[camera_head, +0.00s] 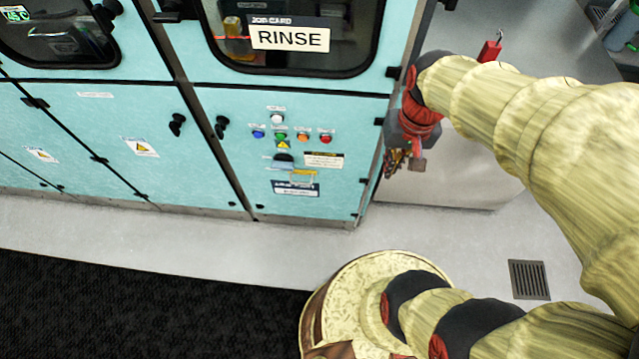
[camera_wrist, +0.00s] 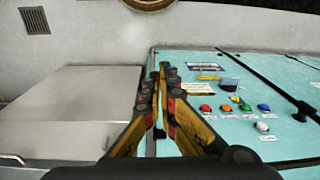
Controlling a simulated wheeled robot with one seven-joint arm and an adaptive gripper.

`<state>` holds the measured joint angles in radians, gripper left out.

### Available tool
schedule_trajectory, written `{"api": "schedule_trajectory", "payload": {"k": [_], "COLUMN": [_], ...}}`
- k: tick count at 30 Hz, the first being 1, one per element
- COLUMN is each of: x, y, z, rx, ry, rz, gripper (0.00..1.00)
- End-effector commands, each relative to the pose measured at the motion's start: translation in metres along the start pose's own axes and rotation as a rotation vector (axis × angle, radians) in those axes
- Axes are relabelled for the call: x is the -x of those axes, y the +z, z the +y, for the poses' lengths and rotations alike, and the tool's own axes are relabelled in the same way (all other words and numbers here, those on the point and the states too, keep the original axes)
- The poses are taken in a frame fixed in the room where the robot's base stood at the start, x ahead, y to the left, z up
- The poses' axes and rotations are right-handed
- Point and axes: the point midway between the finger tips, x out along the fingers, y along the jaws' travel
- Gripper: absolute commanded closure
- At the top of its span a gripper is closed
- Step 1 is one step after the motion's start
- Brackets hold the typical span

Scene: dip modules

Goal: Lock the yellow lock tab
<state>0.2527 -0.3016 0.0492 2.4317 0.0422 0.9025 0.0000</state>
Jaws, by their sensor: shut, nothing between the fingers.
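A small yellow tab (camera_head: 303,173) sits low on the teal cabinet front, just above a dark label, in the head view. It also shows as a yellow strip (camera_wrist: 211,68) in the wrist view, right of my fingers. A dark rounded knob (camera_head: 283,158) is just above the tab in the head view. The tab's exact position is too small to tell. My gripper (camera_wrist: 160,70) is shut and empty, with the fingertips together. In the head view it hangs at the cabinet's right edge, to the right of the tab and apart from it.
Coloured buttons, including a red one (camera_head: 326,138), are above the tab. Black door handles (camera_head: 221,127) stick out to the left. A grey cabinet (camera_head: 455,180) stands to the right of the teal one. The pale floor (camera_head: 250,236) in front is clear.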

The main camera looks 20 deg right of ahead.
Motion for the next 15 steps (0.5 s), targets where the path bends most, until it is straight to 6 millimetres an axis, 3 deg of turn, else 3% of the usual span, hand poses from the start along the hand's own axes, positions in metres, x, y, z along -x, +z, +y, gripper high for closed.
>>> {"api": "schedule_trajectory", "payload": {"k": [15], "x": [-0.105], "y": [-0.009], "z": [0.022], "rx": [-0.301], "ry": [-0.127], "rz": [-0.363], "gripper": [1.00]}}
